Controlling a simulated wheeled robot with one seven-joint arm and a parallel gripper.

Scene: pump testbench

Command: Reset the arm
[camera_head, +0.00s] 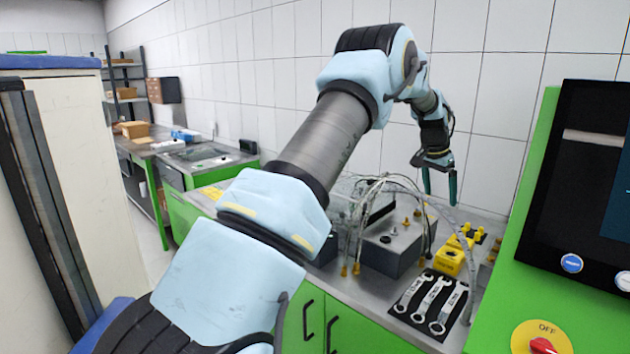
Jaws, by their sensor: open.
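My arm reaches up from the lower left of the head view, bends at the elbow at the top middle, and comes down on the right. My gripper (439,187) points downward with its two dark green fingers apart. It is open and nothing shows between the fingers. It hangs in the air above the bench, over the hoses and the grey block. My forearm and upper arm hide part of the bench and the wall behind.
Below my gripper, a grey pump block (388,252) with looping hoses (352,215) stands on the bench. Wrenches (432,301) lie on a black mat in front, beside yellow parts (450,261). A green-framed panel (590,190) stands close at right. A pale cabinet (60,200) stands at left.

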